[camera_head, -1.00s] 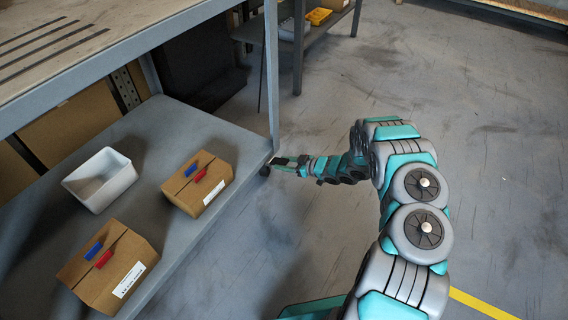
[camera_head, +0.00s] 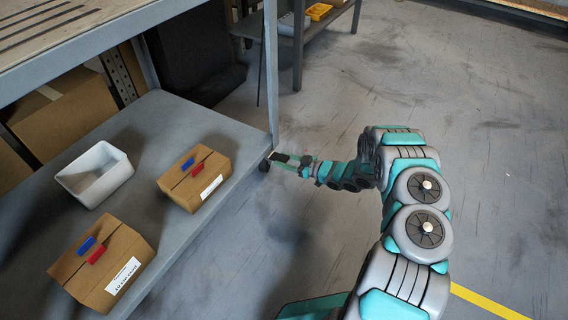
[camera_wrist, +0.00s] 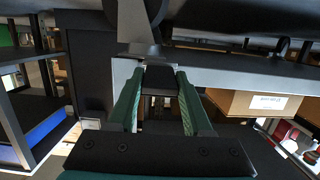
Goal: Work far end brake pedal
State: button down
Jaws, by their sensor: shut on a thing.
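The far-end brake pedal (camera_wrist: 158,80) shows as a small black block between the green fingers of my gripper (camera_wrist: 160,72) in the wrist view. My gripper is shut on it, a finger on each side. In the head view my gripper (camera_head: 276,157) reaches the far right corner of the grey shelf unit, beside its post. A dark round caster (camera_head: 264,166) shows just under that corner. The pedal itself is too small to make out in the head view. Whether it is pressed or raised I cannot tell.
The lower shelf (camera_head: 170,117) holds a white bin (camera_head: 95,174) and two cardboard boxes, near (camera_head: 103,262) and far (camera_head: 195,178), each with blue and red pieces on top. Another bench (camera_head: 298,43) stands behind. The floor to the right is clear.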

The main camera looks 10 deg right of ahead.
jog(key=f+t+y+b, duration=0.1)
jog(key=y+b, duration=0.1)
jog(key=b, duration=0.1)
jog(key=shift+f+t, duration=0.2)
jog(key=shift+t, duration=0.2)
jog(key=shift+c, duration=1.6)
grip_release()
jog(key=v, duration=0.7)
jog(key=shift+s+d, duration=0.25)
